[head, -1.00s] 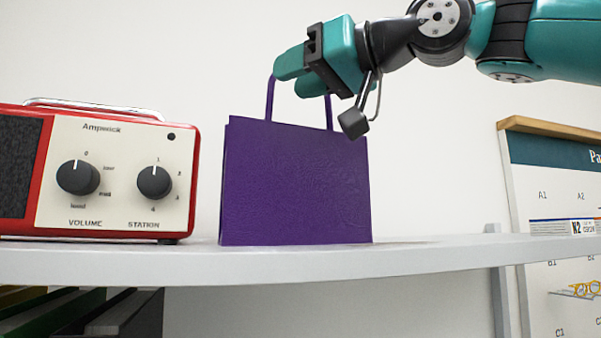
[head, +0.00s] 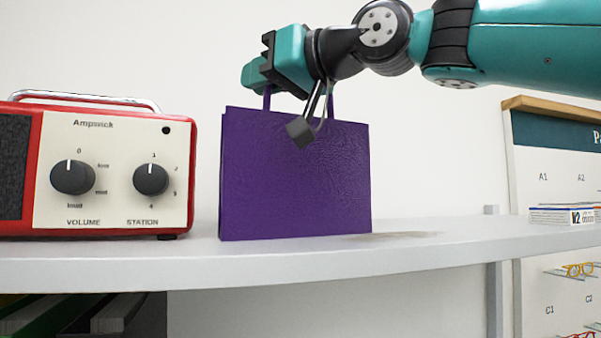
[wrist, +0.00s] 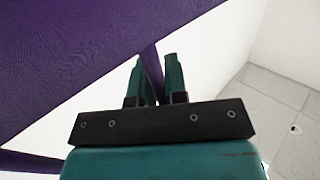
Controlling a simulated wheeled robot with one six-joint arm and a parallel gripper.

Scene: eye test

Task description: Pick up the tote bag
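The tote bag (head: 295,180) is purple and stands upright on a light grey shelf. Its two handle straps rise from its top, and the top of the handle is partly hidden by my gripper. My gripper (head: 258,78) is over the bag's upper edge, at handle height. In the wrist view my gripper (wrist: 155,72) has its two teal fingers a small distance apart, with a purple strap passing between them. The bag's side (wrist: 70,50) fills the upper left there. The fingers do not look clamped on the strap.
A red and cream radio (head: 105,170) stands on the shelf (head: 300,258) left of the bag. A display board (head: 560,130) with glasses stands further right. Dark and green items (head: 75,315) sit under the shelf.

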